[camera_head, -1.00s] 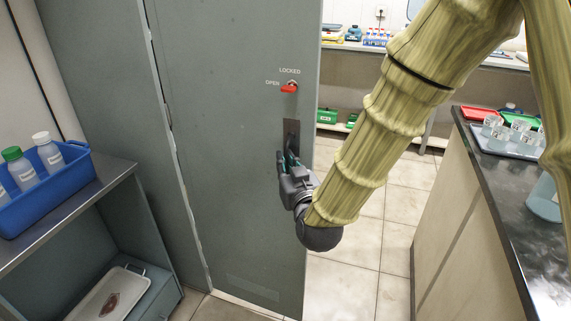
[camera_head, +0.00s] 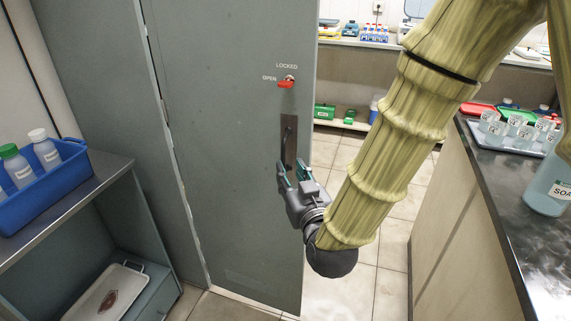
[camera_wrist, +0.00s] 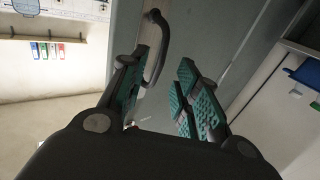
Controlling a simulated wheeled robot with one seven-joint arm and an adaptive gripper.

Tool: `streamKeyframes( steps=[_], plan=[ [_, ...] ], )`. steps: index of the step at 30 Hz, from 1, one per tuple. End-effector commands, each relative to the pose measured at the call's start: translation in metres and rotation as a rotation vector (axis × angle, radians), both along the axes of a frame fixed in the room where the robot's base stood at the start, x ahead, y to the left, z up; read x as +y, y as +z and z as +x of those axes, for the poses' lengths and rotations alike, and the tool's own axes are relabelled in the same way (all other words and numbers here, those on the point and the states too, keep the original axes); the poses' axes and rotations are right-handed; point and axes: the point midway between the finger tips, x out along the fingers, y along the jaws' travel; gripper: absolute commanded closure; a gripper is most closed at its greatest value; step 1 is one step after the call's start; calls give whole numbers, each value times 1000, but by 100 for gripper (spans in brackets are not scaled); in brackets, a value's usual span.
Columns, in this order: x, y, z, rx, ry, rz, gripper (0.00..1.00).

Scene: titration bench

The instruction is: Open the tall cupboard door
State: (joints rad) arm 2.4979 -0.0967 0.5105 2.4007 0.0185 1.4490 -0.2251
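The tall cupboard door (camera_head: 225,150) is a grey panel in the middle of the head view. Its dark upright handle (camera_head: 289,140) sits on a plate near the right edge; the curved handle also shows in the wrist view (camera_wrist: 157,52). Above it, a red latch (camera_head: 286,84) points toward the word OPEN. My gripper (camera_head: 293,172) is at the handle's lower end, with its teal-padded fingers spread. In the wrist view my gripper (camera_wrist: 160,90) has a clear gap between its fingers, and the handle's lower part lies between or just beyond the tips. Contact cannot be told.
A shelf unit (camera_head: 95,190) with a blue bottle crate (camera_head: 45,185) and a tray (camera_head: 105,295) stands left. A dark-topped counter (camera_head: 500,215) with glassware (camera_head: 520,135) and a large bottle (camera_head: 548,185) stands right. Tiled floor (camera_head: 345,280) is free between door and counter.

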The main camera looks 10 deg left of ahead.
Motion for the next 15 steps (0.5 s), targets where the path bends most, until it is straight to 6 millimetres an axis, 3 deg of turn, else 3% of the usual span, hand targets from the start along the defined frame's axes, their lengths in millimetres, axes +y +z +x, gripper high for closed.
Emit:
streamKeyframes(
  steps=[6,15],
  plan=[
    [-15,-1,-31,1,1,0,68],
    [-22,0,-46,-1,0,0,68]
  ],
)
